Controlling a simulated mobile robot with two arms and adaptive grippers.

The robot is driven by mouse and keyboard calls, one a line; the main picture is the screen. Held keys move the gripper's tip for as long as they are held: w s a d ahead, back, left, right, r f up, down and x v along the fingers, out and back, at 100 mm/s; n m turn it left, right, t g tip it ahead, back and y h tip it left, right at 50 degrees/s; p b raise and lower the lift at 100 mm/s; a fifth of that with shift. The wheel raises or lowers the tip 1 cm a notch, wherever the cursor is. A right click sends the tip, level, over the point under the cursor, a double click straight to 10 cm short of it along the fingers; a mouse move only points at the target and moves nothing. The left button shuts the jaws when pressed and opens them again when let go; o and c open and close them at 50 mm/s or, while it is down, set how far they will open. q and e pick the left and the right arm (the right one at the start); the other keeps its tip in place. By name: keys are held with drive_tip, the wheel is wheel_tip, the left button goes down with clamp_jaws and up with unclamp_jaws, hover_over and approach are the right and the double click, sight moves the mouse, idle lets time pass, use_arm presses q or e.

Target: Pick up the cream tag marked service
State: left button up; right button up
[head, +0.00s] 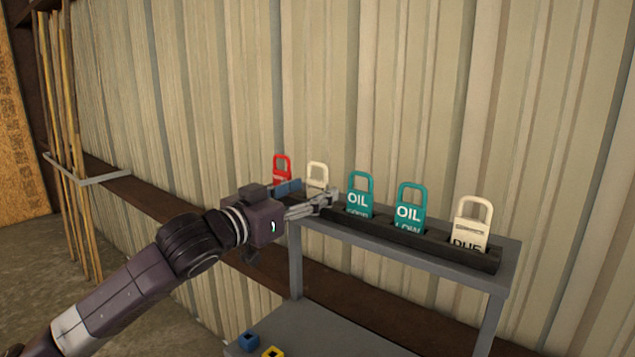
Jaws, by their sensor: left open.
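Several tags stand upright in a dark slotted rack (445,252) on top of a grey stand. One cream tag (317,173) is second from the left. Its lower part is hidden behind my gripper, so its marking does not show. Another cream tag (473,220) stands at the right end, with "DUE" partly sunk in the rack and a small unreadable line above it. My left gripper (328,200) reaches in from the left, in front of the left cream tag. It is open and holds nothing that I can see. Whether it touches that tag cannot be told. My right gripper is not in view.
A red tag (282,170) stands left of the cream tag. Two teal OIL tags (359,195) (410,208) stand between the cream ones. A corrugated wall rises close behind. A blue block (249,341) and a yellow block (272,352) are on the lower shelf (325,335).

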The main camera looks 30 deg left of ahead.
sight(316, 188)
use_arm(q)
drive_tip(key=shift+w+r+p, duration=0.3)
drive_tip(key=shift+w+p, duration=0.15)
drive_tip(key=shift+w, duration=0.5)
drive_tip(key=shift+w+f, duration=0.25)
drive_tip(key=shift+w, duration=0.3)
drive_tip(key=c, duration=1.1)
drive_tip(key=shift+s+r, duration=0.1)
drive_tip(key=shift+r, duration=0.05)
